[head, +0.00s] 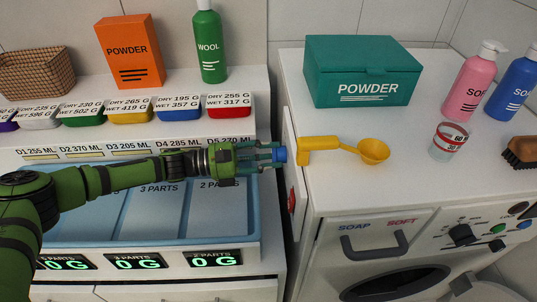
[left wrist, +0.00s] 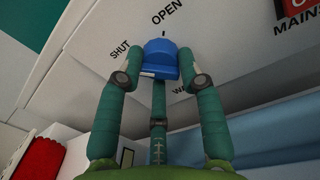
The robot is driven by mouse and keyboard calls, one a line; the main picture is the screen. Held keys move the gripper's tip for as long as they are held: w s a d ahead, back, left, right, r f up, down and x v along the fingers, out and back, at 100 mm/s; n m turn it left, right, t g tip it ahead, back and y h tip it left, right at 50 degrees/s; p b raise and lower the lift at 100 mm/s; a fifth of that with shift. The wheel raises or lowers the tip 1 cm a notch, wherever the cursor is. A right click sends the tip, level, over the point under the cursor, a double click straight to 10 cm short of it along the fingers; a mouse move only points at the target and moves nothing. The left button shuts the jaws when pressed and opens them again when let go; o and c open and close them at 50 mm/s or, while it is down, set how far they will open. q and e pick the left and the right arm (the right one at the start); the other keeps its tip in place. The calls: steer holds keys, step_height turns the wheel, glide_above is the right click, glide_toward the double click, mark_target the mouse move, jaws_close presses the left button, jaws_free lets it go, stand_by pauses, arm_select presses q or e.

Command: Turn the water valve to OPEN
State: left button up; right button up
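The blue water valve knob (head: 280,155) sticks out from the left side panel of the white washer cabinet. In the left wrist view the knob (left wrist: 160,55) sits below the printed words SHUT (left wrist: 120,50) and OPEN (left wrist: 167,12), SHUT being at its upper left and OPEN above it. A pale strip shows on the knob's lower left; I cannot tell which label it points to. My left gripper (head: 268,156) has its green fingers around the knob, one fingertip against each side (left wrist: 161,66). My right gripper is not in view.
A yellow scoop (head: 372,151) lies on the cabinet top, its handle at the edge just right of the knob. A red fitting (head: 291,200) is on the panel below. A teal powder box (head: 362,72) stands behind. A blue tray (head: 90,239) lies below my left arm.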

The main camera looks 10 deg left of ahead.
arm_select(q)
steer(key=shift+f, duration=0.1)
steer(key=shift+m+b, duration=2.95)
steer(key=shift+m, duration=0.55)
steer(key=o, duration=1.2)
steer(key=shift+d, duration=0.1)
steer(key=shift+c, duration=0.2)
